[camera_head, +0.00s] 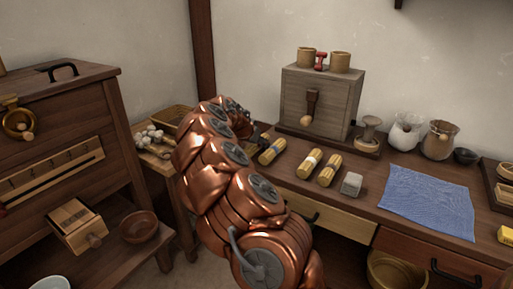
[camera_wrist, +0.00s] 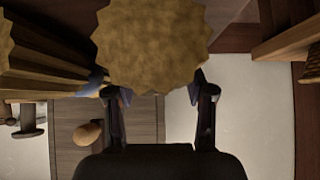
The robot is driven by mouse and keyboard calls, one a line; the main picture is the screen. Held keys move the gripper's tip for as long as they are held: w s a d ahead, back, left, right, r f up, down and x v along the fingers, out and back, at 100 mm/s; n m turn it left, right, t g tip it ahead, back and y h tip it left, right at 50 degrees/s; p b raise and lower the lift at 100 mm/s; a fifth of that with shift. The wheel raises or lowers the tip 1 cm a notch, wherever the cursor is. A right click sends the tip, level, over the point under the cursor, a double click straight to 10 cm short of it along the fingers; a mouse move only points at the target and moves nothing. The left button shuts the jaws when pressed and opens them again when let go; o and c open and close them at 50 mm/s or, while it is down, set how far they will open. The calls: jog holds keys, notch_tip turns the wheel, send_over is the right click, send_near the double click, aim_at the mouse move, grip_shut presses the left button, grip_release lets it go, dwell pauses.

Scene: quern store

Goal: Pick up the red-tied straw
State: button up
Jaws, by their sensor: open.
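Several straw bundles lie on the dark wooden bench. One straw bundle (camera_head: 272,151) is close to the end of my arm, and two more straw bundles, a left one (camera_head: 309,163) with a pale tie and a right one (camera_head: 328,172), lie to its right. I cannot make out a red tie for certain on any of them. In the wrist view my gripper (camera_wrist: 155,90) is open, with the round cut end of a straw bundle (camera_wrist: 152,45) large in front of and between its fingers. That bundle's tie is hidden. Another bundle (camera_wrist: 40,65) with a bluish tie is at left.
A grey wooden box (camera_head: 320,98) with a knob stands behind the bundles. A grey block (camera_head: 351,184) and a blue cloth (camera_head: 428,200) lie to the right. A basket (camera_head: 170,118) and white bulbs (camera_head: 149,134) are left of my arm.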

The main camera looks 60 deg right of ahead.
jog(key=c, duration=0.9)
jog(key=shift+r+p, duration=0.55)
jog(key=shift+r, duration=1.05)
jog(key=shift+a+r, duration=0.15)
jog(key=shift+r, duration=0.15)
jog(key=a+r+p, duration=0.1)
jog(key=a, duration=1.4)
jog(key=shift+s+a+p, duration=0.35)
jog(key=shift+s, duration=0.05)
jog(key=shift+w+r, duration=0.1)
jog(key=shift+r, duration=0.05)
